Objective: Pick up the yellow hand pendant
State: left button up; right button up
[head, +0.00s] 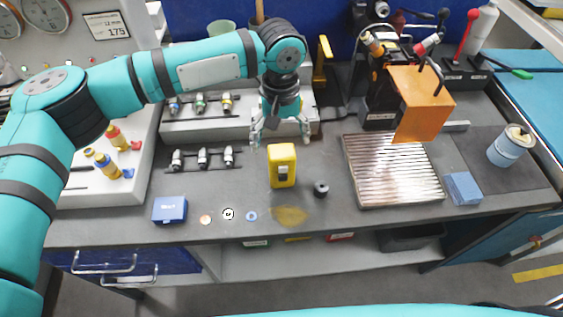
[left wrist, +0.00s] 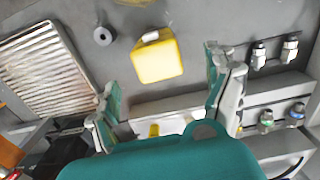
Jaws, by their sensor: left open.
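The yellow hand pendant (head: 282,167) stands on the grey bench near its middle, with a grey part on its front face. It also shows in the left wrist view (left wrist: 157,60), beyond and between the fingertips. My left gripper (head: 281,139) points down just behind and above the pendant in the head view, its fingers spread wide. In the left wrist view my left gripper (left wrist: 168,85) is open with nothing between its fingers. My right gripper is not in view; only a teal part of my body shows along the bottom edge.
A black ring (head: 321,188) lies right of the pendant. A ribbed metal plate (head: 393,171) and orange panel (head: 418,103) are further right. A blue box (head: 170,209) and small discs lie at the front left. Silver fittings (head: 203,158) stand left. Bare bench surrounds the pendant.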

aim_at(281, 151)
pick_arm(q)
notch_tip(281, 151, down, 4)
jog(key=shift+r+p, duration=0.2)
jog(key=shift+p, duration=0.1)
jog(key=shift+s+d+f, duration=0.1)
jog(key=shift+s+f, duration=0.05)
jog(key=shift+f, duration=0.2)
notch_tip(281, 151, down, 4)
jog(key=shift+f+p, duration=0.15)
jog(key=shift+p, duration=0.65)
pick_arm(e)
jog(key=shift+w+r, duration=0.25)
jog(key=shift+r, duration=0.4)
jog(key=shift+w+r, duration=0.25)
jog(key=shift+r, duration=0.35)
pick_arm(q)
jog(key=shift+c, duration=0.4)
jog(key=c, duration=1.3)
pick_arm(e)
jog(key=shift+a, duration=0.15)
